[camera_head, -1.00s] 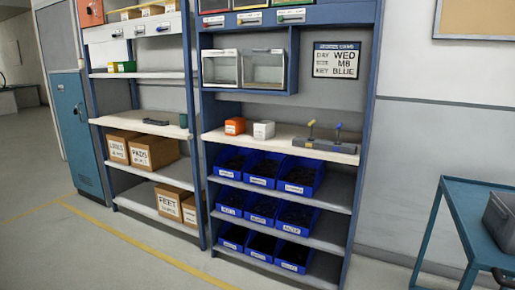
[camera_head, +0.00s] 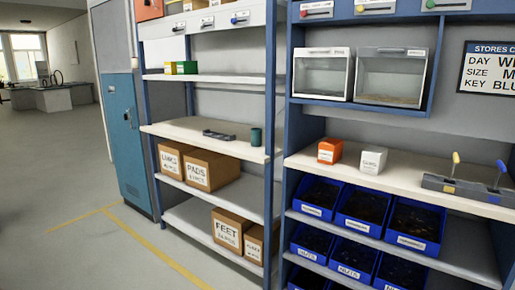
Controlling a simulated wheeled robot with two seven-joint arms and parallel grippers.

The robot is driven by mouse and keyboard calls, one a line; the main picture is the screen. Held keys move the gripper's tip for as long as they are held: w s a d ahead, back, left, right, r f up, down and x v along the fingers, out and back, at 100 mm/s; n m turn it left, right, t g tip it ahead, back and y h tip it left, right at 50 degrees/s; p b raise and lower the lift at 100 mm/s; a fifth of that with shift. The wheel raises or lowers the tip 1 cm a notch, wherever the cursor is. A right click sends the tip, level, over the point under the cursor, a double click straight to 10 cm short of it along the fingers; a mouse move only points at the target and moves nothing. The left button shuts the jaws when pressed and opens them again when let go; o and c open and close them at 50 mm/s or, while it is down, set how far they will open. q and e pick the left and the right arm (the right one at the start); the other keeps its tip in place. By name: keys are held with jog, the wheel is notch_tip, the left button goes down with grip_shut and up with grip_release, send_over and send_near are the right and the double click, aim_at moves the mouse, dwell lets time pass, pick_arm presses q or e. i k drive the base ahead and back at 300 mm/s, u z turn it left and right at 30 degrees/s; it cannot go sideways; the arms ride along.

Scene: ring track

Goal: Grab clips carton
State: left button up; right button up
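Several brown cartons stand on the left shelf unit. On its middle shelf are a carton that seems to read LINKS (camera_head: 171,160) and a larger PADS carton (camera_head: 212,170). On the lower shelf stand a FEET carton (camera_head: 229,232) and a smaller carton (camera_head: 255,243) to its right. The smaller carton's label is partly hidden by the blue post and I cannot read it. I cannot read the word CLIPS on any carton. Neither of my grippers is in view.
The right rack holds blue bins (camera_head: 361,206), an orange box (camera_head: 330,150) and a white box (camera_head: 373,160). A grey holder (camera_head: 220,135) and a green cup (camera_head: 256,137) stand above the cartons. A blue locker (camera_head: 126,140) is at left. The floor (camera_head: 60,185) before it is clear.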

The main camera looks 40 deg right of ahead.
aim_at(374, 159)
jog(key=u, duration=0.05)
jog(key=i, duration=2)
jog(key=z, duration=1.65)
jog(key=i, duration=0.9)
jog(key=z, duration=0.95)
